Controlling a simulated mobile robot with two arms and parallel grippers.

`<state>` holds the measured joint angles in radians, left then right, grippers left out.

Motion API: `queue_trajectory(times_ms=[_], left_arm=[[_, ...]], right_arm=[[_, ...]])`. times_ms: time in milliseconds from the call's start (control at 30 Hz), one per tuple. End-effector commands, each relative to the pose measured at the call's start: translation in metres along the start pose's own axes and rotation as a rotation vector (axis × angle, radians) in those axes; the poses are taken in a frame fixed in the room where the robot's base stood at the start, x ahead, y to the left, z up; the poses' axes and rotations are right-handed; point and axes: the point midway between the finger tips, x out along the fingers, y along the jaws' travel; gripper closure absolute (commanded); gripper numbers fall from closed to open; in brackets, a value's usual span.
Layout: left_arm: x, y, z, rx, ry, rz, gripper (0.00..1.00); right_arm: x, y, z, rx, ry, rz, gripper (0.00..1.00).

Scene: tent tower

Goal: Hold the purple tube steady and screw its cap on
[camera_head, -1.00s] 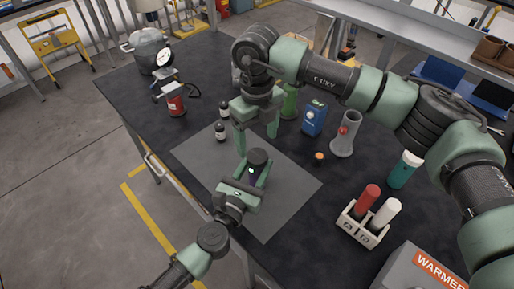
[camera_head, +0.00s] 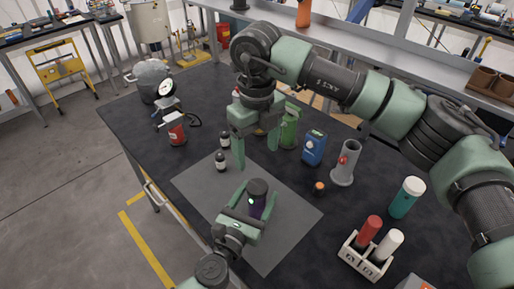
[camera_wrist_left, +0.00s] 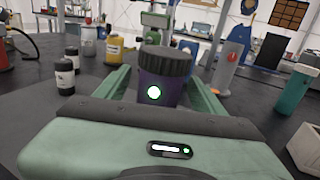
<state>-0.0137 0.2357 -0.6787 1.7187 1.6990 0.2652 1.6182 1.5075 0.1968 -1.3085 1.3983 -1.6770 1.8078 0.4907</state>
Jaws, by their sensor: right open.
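The purple tube (camera_head: 257,206) stands upright at the grey mat, its base hidden by my left gripper. A black ribbed cap (camera_head: 257,187) sits on its top; I cannot tell how tight. In the left wrist view the purple tube (camera_wrist_left: 160,92) and black cap (camera_wrist_left: 165,60) are between the two green fingers, with a lit green ring on the tube. My left gripper (camera_head: 257,198) is shut around the tube. My right gripper (camera_head: 256,160) is open and empty, pointing down above and behind the cap, clear of it.
Two small dark bottles (camera_head: 221,161) stand left of the right gripper. A green bottle (camera_head: 290,128), blue box (camera_head: 313,148), grey cylinder (camera_head: 345,163) and small orange-topped piece (camera_head: 319,188) stand to the right. A rack (camera_head: 350,255) holds red and white tubes. The mat (camera_head: 285,235) is mostly clear.

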Motion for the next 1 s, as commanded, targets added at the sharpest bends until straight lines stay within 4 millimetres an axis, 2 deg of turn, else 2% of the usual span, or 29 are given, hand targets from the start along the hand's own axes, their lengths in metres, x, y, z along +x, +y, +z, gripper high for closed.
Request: queue_trajectory(times_ms=[233, 500, 700, 1000], left_arm=[[-0.007, 0.0, -0.002, -0.001, 0.002, 0.0, 0.31], [-0.052, 0.0, -0.003, -0.001, 0.002, 0.0, 0.31], [-0.075, 0.0, -0.002, -0.001, 0.001, 0.0, 0.31], [-0.078, 0.0, 0.0, 0.0, 0.0, 0.0, 0.31]], right_arm=[[0.002, 0.0, 0.0, 0.0, 0.0, 0.0, 0.25], [0.012, 0.0, 0.0, 0.0, 0.0, 0.0, 0.25], [0.018, 0.0, 0.0, 0.0, 0.0, 0.0, 0.25], [0.017, 0.0, 0.0, 0.0, 0.0, 0.0, 0.25]])
